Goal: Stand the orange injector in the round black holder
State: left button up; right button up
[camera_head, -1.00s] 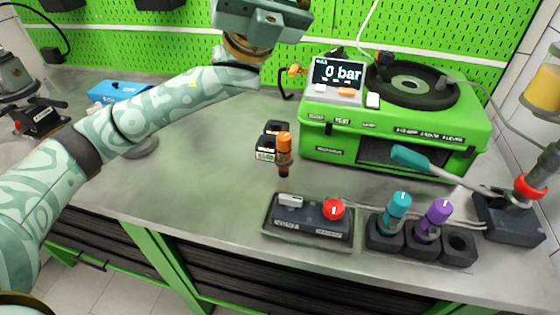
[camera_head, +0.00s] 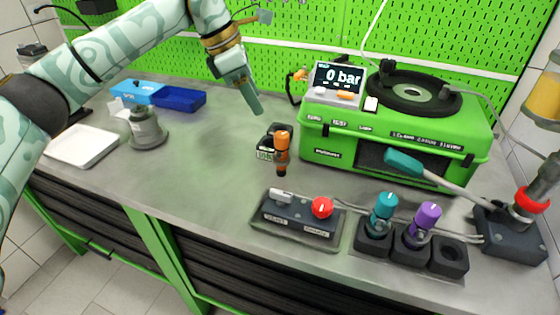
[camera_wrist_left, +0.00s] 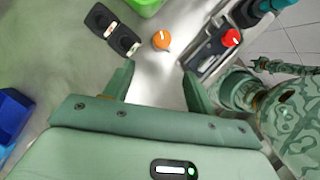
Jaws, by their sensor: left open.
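The orange injector (camera_head: 282,148) is upright, dark tip down, near the middle of the bench; I cannot tell what supports it. In the left wrist view its round orange top (camera_wrist_left: 161,40) shows ahead of the gap between the fingers. My left gripper (camera_head: 254,103) is open and empty, above and left of the injector, pointing down; both fingers show in the wrist view (camera_wrist_left: 158,72). The round black holder (camera_head: 449,254) at the right end of a row is empty. The teal injector (camera_head: 384,209) and purple injector (camera_head: 424,220) stand in the other holders. My right gripper is not in view.
A black double block (camera_head: 268,148) sits just left of the injector. The green pump unit (camera_head: 400,140) stands behind. A switch box with red knob (camera_head: 322,207) lies in front, left of the holders. The bench's left middle is clear.

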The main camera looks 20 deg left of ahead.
aim_at(281, 144)
pick_arm(q)
jog(key=b+x, duration=0.2)
jog(key=x, duration=0.7)
jog(key=shift+w+d+f, duration=0.15)
jog(key=shift+d+f, duration=0.1)
jog(key=b+x, duration=0.2)
jog(key=x, duration=0.2)
jog(key=shift+d+f+b, duration=0.15)
jog(key=shift+f+b, duration=0.15)
jog(key=shift+w+d+f, duration=0.15)
jog(key=shift+f, duration=0.15)
jog(key=shift+r, duration=0.15)
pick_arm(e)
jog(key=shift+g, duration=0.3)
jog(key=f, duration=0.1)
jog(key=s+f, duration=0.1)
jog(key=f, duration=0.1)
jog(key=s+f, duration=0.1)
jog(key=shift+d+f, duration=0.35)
pick_arm(q)
grip_shut()
